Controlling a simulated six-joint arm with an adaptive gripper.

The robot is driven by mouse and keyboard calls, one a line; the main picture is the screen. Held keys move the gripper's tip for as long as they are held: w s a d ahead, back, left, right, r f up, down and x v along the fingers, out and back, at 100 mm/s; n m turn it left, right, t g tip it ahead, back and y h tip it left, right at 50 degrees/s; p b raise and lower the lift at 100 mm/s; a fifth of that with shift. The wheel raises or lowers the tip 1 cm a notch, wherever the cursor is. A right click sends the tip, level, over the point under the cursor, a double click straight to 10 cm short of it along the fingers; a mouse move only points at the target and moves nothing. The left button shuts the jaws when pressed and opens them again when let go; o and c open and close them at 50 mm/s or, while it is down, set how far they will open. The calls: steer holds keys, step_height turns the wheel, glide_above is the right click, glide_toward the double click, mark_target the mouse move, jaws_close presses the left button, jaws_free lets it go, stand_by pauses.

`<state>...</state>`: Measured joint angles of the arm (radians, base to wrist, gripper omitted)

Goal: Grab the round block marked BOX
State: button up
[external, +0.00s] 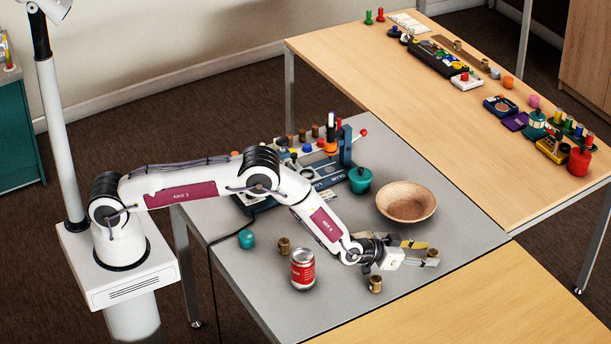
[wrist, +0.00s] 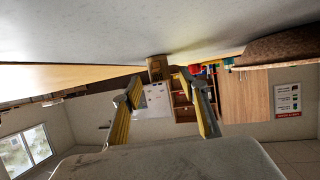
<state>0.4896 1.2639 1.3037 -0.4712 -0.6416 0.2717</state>
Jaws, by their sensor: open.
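A small brown round block (wrist: 158,68) with a dark marking stands on the grey table, ahead of and between my fingertips in the upside-down wrist view; the marking is too small to read. In the external view a brown block (external: 433,252) shows partly behind my fingers and seems to be this one. My gripper (external: 425,254) is low over the table, pointing right, with its yellow-sided fingers apart; they also show in the wrist view (wrist: 160,82). Nothing is held. Two similar brown blocks stand nearby, one below my wrist (external: 375,284) and one near the can (external: 284,246); their marks are unreadable.
A tan bowl (external: 406,203) is behind my gripper. The table's right front edge is close.

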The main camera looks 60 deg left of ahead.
steer(key=shift+w+d+f, duration=0.1)
steer(key=shift+w+f, duration=0.15)
steer(key=shift+w, duration=0.4)
steer(key=c, duration=1)
